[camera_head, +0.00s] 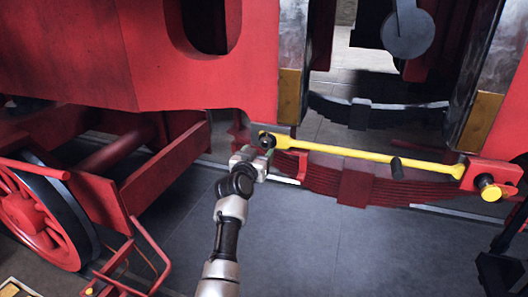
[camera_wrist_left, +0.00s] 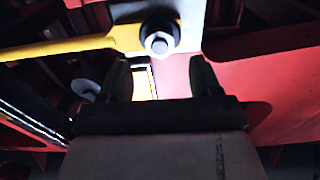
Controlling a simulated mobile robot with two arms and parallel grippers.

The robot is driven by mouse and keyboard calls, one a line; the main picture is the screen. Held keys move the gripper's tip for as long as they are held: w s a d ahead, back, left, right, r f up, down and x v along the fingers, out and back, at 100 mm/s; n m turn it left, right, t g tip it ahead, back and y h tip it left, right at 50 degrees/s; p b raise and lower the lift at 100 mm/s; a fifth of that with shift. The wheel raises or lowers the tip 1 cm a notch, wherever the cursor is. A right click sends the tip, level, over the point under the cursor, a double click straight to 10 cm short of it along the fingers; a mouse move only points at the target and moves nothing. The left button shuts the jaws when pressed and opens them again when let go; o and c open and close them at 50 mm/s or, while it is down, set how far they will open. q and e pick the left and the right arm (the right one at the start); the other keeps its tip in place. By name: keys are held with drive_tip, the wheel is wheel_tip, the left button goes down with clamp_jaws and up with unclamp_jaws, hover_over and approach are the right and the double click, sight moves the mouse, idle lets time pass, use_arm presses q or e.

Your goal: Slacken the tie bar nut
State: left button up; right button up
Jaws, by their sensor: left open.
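A yellow tie bar (camera_head: 350,152) runs across the red frame in the head view; it also shows in the left wrist view (camera_wrist_left: 70,46). At its left end sits a small metal nut (camera_head: 267,139), partly hidden by my gripper. In the left wrist view the nut (camera_wrist_left: 159,43) is pale and round-ended, on a dark collar at the bar's end. My left gripper (camera_head: 262,152) is open, just below the nut. In the wrist view its two dark fingers (camera_wrist_left: 160,80) are apart, with the nut beyond their tips, and nothing is between them. My right gripper is out of view.
A dark handle (camera_head: 397,168) sticks out from the bar. A yellow round knob (camera_head: 490,189) is on the red bracket at the right end. A red leaf spring (camera_head: 355,187) hangs behind the bar. A red wheel (camera_head: 40,215) stands at left. Grey floor (camera_head: 310,240) below is clear.

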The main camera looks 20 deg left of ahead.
sight(264, 145)
use_arm(q)
drive_tip(key=w, duration=0.1)
drive_tip(key=w+b, duration=0.2)
drive_tip(key=w, duration=0.1)
drive_tip(key=shift+w+f, duration=0.1)
drive_tip(key=shift+f, duration=0.15)
drive_tip(key=shift+w+d+r+b, duration=0.1)
drive_tip(key=shift+w+r+b, duration=0.15)
drive_tip(key=shift+w+b, duration=0.25)
drive_tip(key=shift+w, duration=0.1)
drive_tip(key=c, duration=0.9)
drive_tip(key=shift+c, duration=0.2)
